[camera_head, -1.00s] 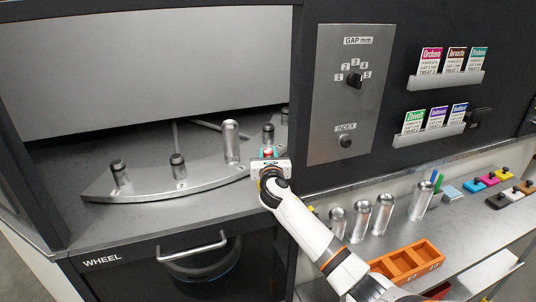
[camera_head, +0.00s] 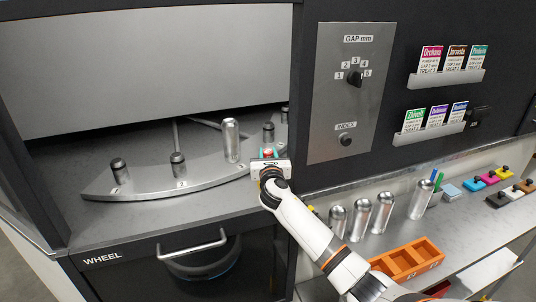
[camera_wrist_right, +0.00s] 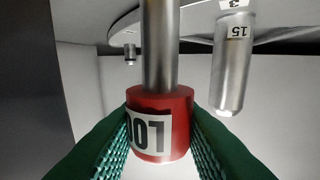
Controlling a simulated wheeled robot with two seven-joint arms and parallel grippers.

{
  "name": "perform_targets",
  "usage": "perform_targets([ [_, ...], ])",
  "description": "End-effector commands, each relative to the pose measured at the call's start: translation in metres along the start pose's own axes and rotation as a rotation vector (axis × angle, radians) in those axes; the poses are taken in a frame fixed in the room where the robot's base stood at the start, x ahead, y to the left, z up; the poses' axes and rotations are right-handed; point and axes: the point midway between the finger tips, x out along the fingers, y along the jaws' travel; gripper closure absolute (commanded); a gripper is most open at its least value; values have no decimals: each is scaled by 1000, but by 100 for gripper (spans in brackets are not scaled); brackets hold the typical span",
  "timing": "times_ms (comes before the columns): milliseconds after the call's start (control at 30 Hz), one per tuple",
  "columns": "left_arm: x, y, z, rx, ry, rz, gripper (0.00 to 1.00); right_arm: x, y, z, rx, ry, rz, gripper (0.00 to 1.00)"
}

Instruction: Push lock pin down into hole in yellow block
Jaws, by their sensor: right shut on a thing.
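The lock pin shows in the right wrist view as a red cylindrical head (camera_wrist_right: 160,108) with a partly readable white label, joined to a plain steel shaft (camera_wrist_right: 160,45). My right gripper (camera_wrist_right: 160,140) is shut on the red head, one green ribbed finger pad on each side. In the head view my right gripper (camera_head: 269,158) is at the right end of the grey wheel's rim, with a bit of red between its fingers. The shaft's far end is outside the wrist view. My left gripper is not in view.
The curved wheel (camera_head: 140,190) carries several dark-topped posts and a tall silver can (camera_head: 231,140), left of my gripper. The black cabinet wall with the gap panel (camera_head: 350,90) is close on the right. Cans and an orange tray (camera_head: 410,262) stand on the lower right bench.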

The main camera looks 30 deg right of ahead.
Motion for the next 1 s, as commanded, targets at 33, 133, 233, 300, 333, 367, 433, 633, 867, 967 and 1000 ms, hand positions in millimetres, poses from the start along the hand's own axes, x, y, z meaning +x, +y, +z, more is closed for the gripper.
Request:
perform_targets([
  [33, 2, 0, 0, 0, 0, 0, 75, 0, 0, 2, -1, 0, 0, 95],
  [133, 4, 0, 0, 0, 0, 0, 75, 0, 0, 5, 0, 0, 0, 95],
  [233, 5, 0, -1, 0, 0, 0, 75, 0, 0, 7, 0, 0, 0, 95],
  [300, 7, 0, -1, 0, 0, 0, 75, 0, 0, 9, 0, 0, 0, 95],
  [333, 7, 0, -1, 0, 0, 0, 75, 0, 0, 10, 1, 0, 0, 95],
  [367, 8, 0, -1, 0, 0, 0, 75, 0, 0, 10, 1, 0, 0, 95],
  [433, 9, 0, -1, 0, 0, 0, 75, 0, 0, 12, 1, 0, 0, 95],
  [633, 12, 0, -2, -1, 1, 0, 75, 0, 0, 17, 0, 0, 0, 95],
  [867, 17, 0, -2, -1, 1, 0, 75, 0, 0, 23, -1, 1, 0, 95],
  [967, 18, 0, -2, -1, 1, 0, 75, 0, 0, 25, -1, 1, 0, 95],
  [1000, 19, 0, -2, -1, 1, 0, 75, 0, 0, 26, -1, 1, 0, 95],
])
